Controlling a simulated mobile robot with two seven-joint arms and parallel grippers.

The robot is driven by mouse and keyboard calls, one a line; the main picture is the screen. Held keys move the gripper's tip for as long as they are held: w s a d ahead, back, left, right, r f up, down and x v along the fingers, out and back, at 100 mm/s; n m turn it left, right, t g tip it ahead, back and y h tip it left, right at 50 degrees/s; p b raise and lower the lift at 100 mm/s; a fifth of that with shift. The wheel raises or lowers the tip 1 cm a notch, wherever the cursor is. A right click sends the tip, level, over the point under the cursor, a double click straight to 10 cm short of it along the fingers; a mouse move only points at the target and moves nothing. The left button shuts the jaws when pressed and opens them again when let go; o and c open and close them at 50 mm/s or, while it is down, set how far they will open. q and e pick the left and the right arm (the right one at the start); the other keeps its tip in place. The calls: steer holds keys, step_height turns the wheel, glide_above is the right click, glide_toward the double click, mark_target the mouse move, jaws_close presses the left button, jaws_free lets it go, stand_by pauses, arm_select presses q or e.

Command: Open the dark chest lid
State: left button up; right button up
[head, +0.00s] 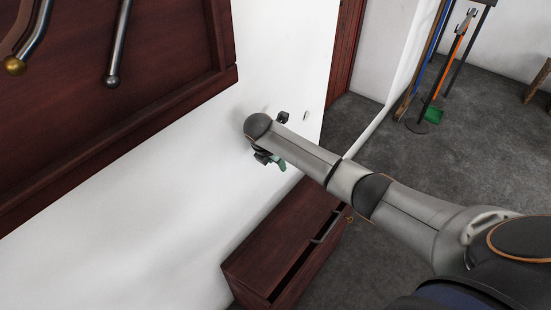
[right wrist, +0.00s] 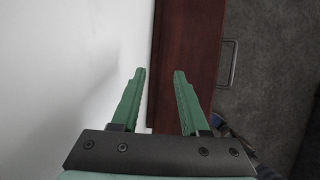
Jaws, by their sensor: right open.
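The dark chest (head: 262,258) is reddish-brown wood and stands on the floor against the white wall. Its lid lies about flat on top, with a dark strip along the front edge; I cannot tell if this is a gap. A metal handle (head: 328,228) is on the chest's front side. My right gripper (head: 281,164) is above the chest, close to the wall, with part of it hidden by my arm. In the right wrist view, its green fingers (right wrist: 160,72) are apart and empty, above the chest top (right wrist: 190,35). The handle (right wrist: 228,65) shows right of the fingers. My left gripper is out of view.
A dark wooden panel (head: 130,130) with metal rods hangs on the white wall (head: 150,215) at the left. A rack with tools (head: 450,60) stands at the back right. The grey carpet (head: 365,265) in front of the chest is clear.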

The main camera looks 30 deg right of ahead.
steer(key=shift+s+a+r, duration=0.1)
steer(key=shift+a+r, duration=0.05)
steer(key=shift+r, duration=0.2)
steer(key=shift+f, duration=0.1)
